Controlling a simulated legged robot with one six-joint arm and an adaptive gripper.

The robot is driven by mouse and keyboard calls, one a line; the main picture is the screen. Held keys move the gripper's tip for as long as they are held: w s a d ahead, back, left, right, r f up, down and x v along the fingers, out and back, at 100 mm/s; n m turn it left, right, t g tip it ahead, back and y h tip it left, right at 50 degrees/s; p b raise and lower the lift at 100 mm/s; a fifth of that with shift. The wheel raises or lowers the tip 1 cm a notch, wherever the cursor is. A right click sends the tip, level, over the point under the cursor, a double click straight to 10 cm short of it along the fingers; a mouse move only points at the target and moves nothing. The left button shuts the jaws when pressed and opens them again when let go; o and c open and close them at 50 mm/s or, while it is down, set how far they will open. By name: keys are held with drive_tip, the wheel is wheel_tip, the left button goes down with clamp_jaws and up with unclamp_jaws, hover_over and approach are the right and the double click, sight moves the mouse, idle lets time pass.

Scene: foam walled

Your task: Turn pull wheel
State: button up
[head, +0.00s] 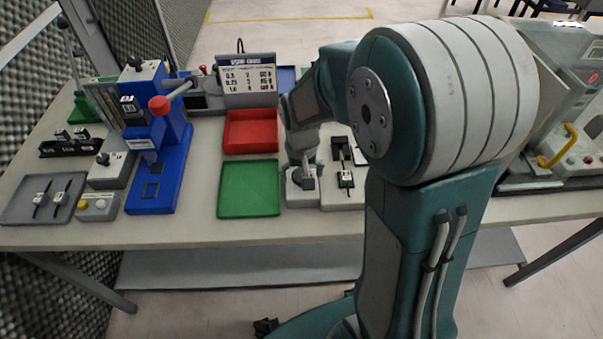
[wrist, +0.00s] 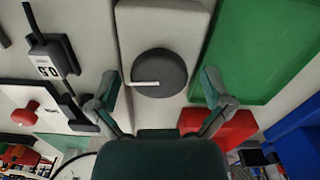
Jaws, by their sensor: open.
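The wheel (wrist: 160,72) is a dark round disc with a pale pointer bar, lying on a light box (wrist: 150,25) in the wrist view. My gripper (wrist: 158,88) is open, with one finger on each side of the wheel and visible gaps between the fingers and its rim. It is empty. In the head view my gripper (head: 301,172) is lowered over the white box (head: 302,200) beside the green tray, and it hides most of the wheel. I cannot tell its exact height above the wheel.
The green tray (head: 249,190) lies left of the wheel box, with the red bin (head: 250,132) behind it. A blue press (head: 155,165) stands further left. A light panel with a labelled dark slider (head: 346,180) sits close on the right. Bare table lies in front.

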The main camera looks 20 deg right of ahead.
drive_tip(key=c, duration=1.1)
drive_tip(key=shift+c, duration=0.2)
drive_tip(key=shift+s+m, duration=0.1)
drive_tip(key=shift+m, duration=0.6)
drive_tip(key=o, duration=1.1)
drive_tip(key=shift+o, duration=0.2)
